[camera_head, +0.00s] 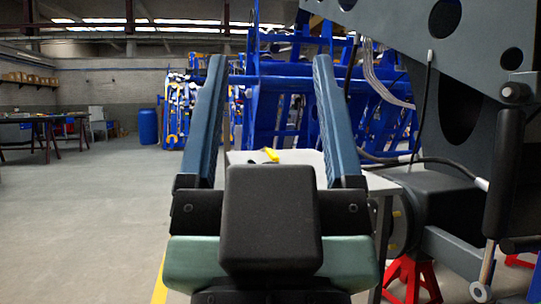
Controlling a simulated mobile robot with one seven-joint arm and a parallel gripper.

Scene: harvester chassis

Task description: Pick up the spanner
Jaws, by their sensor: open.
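My gripper (269,64) fills the middle of the head view. Its two long blue fingers point away from me and stand wide apart, with nothing held between them. Beyond its dark body, a small yellow and black object (271,154) lies on a light tabletop (303,157), seen between the fingers. It is partly hidden by the gripper body, and I cannot tell whether it is the spanner. No other spanner can be made out.
A large grey machine chassis (450,70) with hoses and a black cylinder (503,175) stands close on the right, above red stands (411,280). Blue frames (290,90) stand behind the table. A blue barrel (148,126) stands far left. The left floor is open.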

